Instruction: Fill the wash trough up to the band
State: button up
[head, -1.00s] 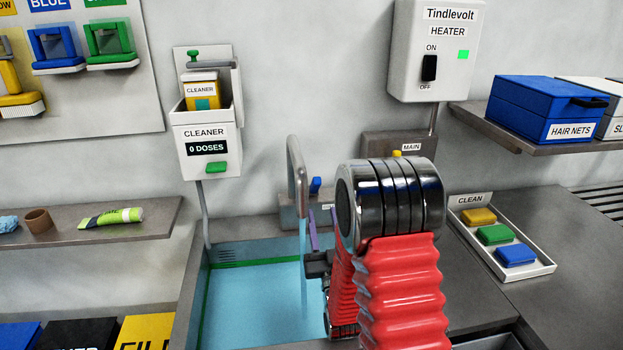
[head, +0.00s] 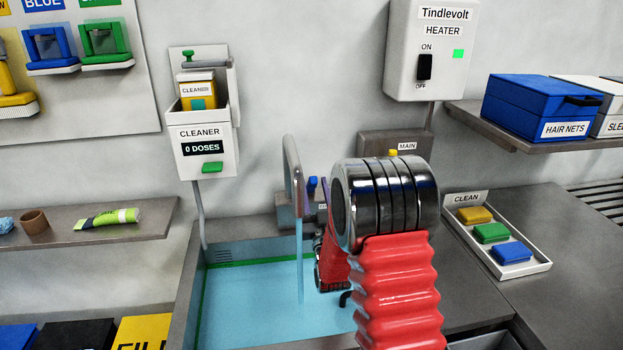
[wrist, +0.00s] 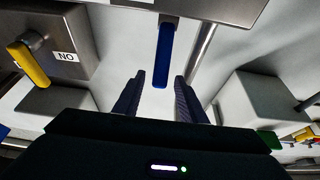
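The wash trough (head: 192,285) holds pale blue water (head: 255,305), and a thin stream falls into it from the grey tap (head: 293,165). A green band (head: 240,261) runs along the inner walls; the water surface lies close to it, and I cannot tell the exact gap. A blue tap lever (head: 312,184) stands behind the tap. In the wrist view the blue lever (wrist: 163,50) hangs between the two dark fingers of my gripper (wrist: 157,80), with space on both sides. My gripper is open. In the head view my arm hides most of it.
A yellow-handled MAIN valve (head: 393,153) is right of the tap; its yellow handle (wrist: 28,65) shows in the wrist view. A cleaner dispenser (head: 203,150) reads 0 DOSES. The heater (head: 428,60) shows a green light. A CLEAN tray (head: 535,268) with coloured blocks stands right.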

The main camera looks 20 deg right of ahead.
jog(key=shift+x, duration=2)
jog(key=shift+c, duration=0.2)
grip_shut()
jog(key=shift+a, duration=0.15)
